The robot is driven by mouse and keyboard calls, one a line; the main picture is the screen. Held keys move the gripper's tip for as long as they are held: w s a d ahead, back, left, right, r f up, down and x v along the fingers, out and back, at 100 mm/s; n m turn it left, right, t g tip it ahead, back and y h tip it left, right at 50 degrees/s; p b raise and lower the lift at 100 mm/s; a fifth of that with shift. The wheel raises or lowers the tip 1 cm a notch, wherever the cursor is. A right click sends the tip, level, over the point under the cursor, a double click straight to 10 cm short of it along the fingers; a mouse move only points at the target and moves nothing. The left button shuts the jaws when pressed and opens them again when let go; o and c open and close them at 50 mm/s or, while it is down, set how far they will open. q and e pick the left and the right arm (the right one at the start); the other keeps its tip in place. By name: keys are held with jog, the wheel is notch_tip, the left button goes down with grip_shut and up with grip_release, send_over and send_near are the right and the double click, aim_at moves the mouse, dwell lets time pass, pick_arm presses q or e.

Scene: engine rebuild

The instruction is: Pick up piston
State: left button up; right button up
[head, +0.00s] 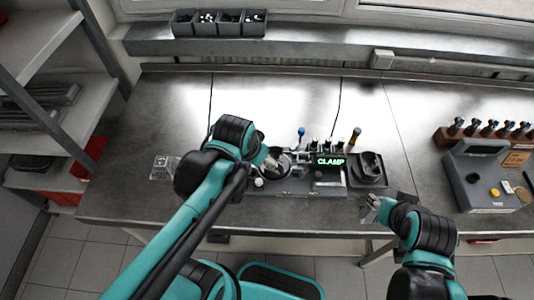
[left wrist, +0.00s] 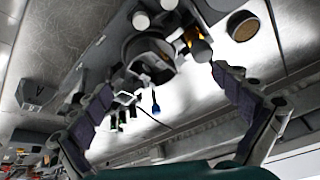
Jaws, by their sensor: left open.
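A round metal part (head: 279,164), possibly the piston, sits in a dark fixture (head: 300,187) at the front middle of the bench. I cannot tell for sure that it is the piston. It seems to show in the left wrist view as a round, hollow-looking part (left wrist: 150,50), just beyond the fingertips. My left gripper (left wrist: 162,80) is open, its fingers wide apart with nothing held between them. In the head view its arm hides part of the fixture's left side. My right gripper (head: 371,207) is at the bench's front edge, right of the fixture; its jaw opening is unclear.
A lit CLAMP sign (head: 330,161) and a black tray (head: 367,170) stand right of the round part. A blue-tipped tool (head: 301,131) stands behind. A grey control box (head: 484,178) is at the far right. The back left of the bench is clear.

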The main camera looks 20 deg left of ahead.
pick_arm(q)
jog(key=w+f+m+g+p, duration=0.1)
jog(key=w+m+p, duration=0.1)
jog(key=w+d+f+m+g+p, duration=0.1)
jog(key=w+m+g+p, duration=0.1)
jog(key=w+d+f+m+g+p, duration=0.1)
jog(key=w+m+p, duration=0.1)
jog(key=w, duration=0.1)
jog(key=shift+w+d+g, duration=0.1)
jog(key=shift+d+g, duration=0.1)
jog(key=shift+g, duration=0.2)
jog(key=f, duration=0.2)
jog(key=f+b, duration=0.1)
jog(key=f, duration=0.4)
jog(key=shift+d+f, duration=0.15)
jog(key=shift+d, duration=0.15)
jog(key=c, duration=1.5)
pick_arm(e)
jog(key=r, duration=0.5)
jog(key=shift+w+a+r, duration=0.1)
jog(key=shift+a+r, duration=0.25)
jog(key=shift+r, duration=0.05)
